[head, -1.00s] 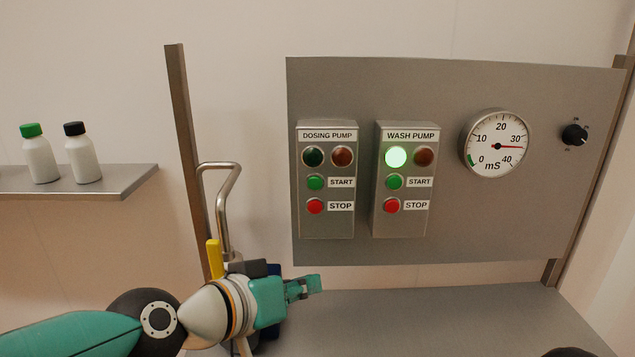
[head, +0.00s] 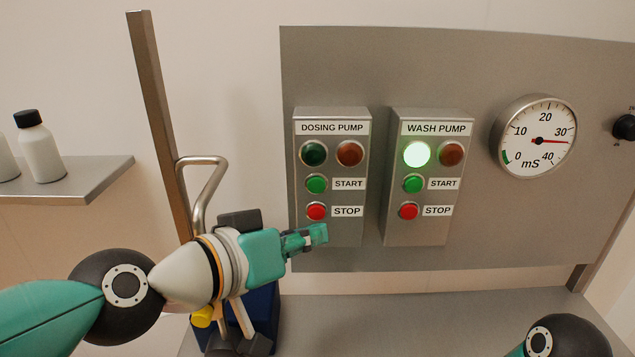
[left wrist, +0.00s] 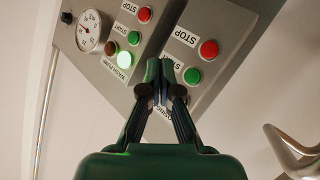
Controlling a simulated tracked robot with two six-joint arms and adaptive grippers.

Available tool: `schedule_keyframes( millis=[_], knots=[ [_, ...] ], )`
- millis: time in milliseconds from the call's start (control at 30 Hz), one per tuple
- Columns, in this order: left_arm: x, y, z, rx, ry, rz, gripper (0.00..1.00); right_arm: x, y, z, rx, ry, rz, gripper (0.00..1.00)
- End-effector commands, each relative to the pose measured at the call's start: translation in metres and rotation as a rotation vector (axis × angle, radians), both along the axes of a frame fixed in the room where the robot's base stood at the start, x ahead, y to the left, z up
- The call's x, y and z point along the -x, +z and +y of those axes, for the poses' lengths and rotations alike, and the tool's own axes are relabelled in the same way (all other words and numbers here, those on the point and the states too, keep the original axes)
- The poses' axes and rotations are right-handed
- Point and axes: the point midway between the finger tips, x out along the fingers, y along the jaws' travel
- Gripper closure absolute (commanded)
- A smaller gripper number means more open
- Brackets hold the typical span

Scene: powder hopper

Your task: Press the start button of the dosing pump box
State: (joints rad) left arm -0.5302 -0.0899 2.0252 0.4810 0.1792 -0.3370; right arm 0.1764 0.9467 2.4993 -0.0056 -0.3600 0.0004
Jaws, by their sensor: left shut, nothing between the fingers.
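The dosing pump box (head: 331,231) is a grey box on the upright panel. It has a dark green lamp (head: 313,153), a dull red lamp (head: 350,154), a green start button (head: 317,184) and a red stop button (head: 317,211). My left gripper (head: 320,234) is shut and empty. In the head view it overlaps the bottom of the box, below the stop button. In the left wrist view the picture is upside down; the closed fingertips (left wrist: 164,64) lie beside the green start button (left wrist: 192,76). Contact cannot be told. My right gripper is not in view.
The wash pump box (head: 424,230), with its green lamp lit, stands right of the dosing pump box. A dial gauge (head: 538,138) is further right. A bent metal tube (head: 205,188) and a post (head: 155,110) stand left. A shelf (head: 75,178) holds bottles.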

Motion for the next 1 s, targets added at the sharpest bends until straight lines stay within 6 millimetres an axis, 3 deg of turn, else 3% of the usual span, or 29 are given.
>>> schedule_keyframes(
  millis=[367, 800, 1000],
  knots=[
    [-0.012, -0.002, -0.004, -0.001, -0.007, 0.002, 1.0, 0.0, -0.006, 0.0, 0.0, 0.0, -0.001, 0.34],
    [-0.068, -0.002, -0.004, -0.001, -0.008, 0.001, 1.0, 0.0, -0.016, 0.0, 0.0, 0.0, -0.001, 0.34],
    [-0.084, -0.001, -0.004, -0.001, -0.008, 0.001, 1.0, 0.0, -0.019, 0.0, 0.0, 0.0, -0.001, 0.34]
  ],
)
